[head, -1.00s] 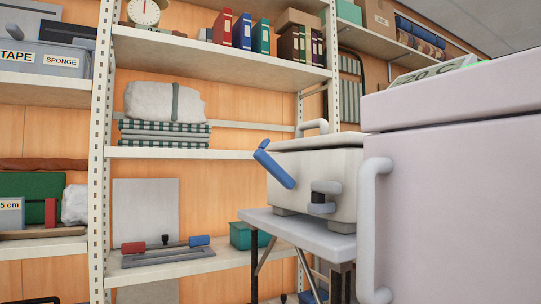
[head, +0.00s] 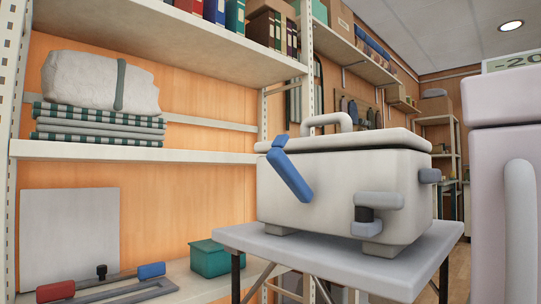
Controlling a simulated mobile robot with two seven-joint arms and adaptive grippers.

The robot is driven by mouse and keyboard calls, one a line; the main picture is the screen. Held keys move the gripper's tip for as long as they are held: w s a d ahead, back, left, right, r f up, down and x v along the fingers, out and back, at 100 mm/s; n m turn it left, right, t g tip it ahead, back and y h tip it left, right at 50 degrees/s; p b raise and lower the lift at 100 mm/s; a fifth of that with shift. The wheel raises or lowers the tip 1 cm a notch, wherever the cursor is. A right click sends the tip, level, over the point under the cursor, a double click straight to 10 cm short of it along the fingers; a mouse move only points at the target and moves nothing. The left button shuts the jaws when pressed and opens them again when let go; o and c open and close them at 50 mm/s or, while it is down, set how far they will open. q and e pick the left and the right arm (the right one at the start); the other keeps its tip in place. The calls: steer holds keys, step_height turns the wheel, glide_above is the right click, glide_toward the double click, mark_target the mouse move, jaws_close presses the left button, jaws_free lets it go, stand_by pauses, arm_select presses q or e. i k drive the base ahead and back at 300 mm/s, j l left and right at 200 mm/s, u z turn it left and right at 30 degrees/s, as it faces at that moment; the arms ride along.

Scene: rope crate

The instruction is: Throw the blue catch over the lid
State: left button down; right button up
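The crate (head: 325,190) is a pale grey box with a lid (head: 370,142) on top and an arched grey handle (head: 326,121) on the lid. It stands on a small grey folding table (head: 330,262). The blue catch (head: 290,175) is at the left of the crate's front. It slants from the lid's edge down to the right over the front wall. A grey catch with a dark part (head: 378,208) sits at the right of the front, and another grey piece (head: 430,176) sticks out on the right side. Neither of my grippers is in view.
A white freezer-like cabinet (head: 490,220) with a vertical handle stands close at the right. Shelving (head: 215,155) fills the left, with folded checked cloths (head: 95,125), a teal bin (head: 214,258) and a red-and-blue-ended tool (head: 105,285). A gap lies between table and cabinet.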

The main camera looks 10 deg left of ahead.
mark_target(276, 157)
steer(key=i+j+z, duration=0.1)
steer(key=j+z, duration=0.2)
steer(key=j, duration=0.5)
steer(key=j+z, duration=0.25)
steer(key=j, duration=0.6)
